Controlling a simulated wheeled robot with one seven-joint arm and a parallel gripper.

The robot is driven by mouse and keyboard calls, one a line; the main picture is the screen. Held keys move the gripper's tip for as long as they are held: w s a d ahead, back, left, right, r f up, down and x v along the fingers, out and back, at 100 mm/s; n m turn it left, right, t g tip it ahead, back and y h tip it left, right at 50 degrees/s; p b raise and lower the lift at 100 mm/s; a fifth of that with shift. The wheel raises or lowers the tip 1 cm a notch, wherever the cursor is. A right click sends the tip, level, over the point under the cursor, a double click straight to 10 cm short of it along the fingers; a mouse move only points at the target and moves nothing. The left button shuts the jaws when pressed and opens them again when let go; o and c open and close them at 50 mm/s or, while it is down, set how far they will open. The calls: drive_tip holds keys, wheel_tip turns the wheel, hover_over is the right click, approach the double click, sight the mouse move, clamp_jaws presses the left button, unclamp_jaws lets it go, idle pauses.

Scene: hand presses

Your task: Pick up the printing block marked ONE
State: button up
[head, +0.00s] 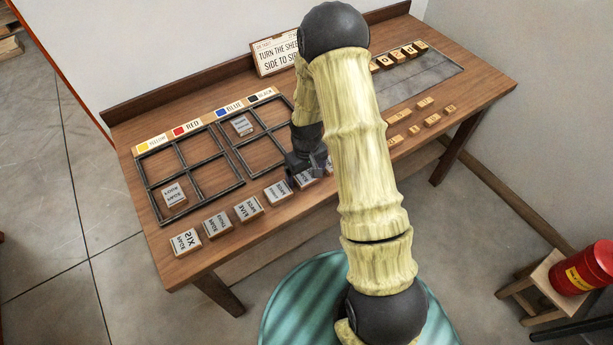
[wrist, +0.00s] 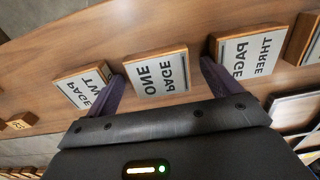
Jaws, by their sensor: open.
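The printing block marked PAGE ONE (wrist: 158,75) lies on the wooden table, its light label facing up with dark letters. In the wrist view my gripper (wrist: 163,69) is open, with one finger on each side of this block. The fingers are not closed on it, and I cannot tell whether they touch it. In the head view my gripper (head: 306,172) is over the front row of blocks. The block under it there is partly hidden, and its marking is not readable.
The block marked TWO (wrist: 87,86) lies just left of the fingers, and THREE (wrist: 248,55) just right. The SIX block (head: 185,241) ends the row.

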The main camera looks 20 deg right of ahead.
sight(306, 175)
drive_tip(key=c, duration=1.1)
wheel_tip(306, 175, up, 10)
drive_tip(key=shift+r+b, duration=0.1)
drive_tip(key=shift+b, duration=0.4)
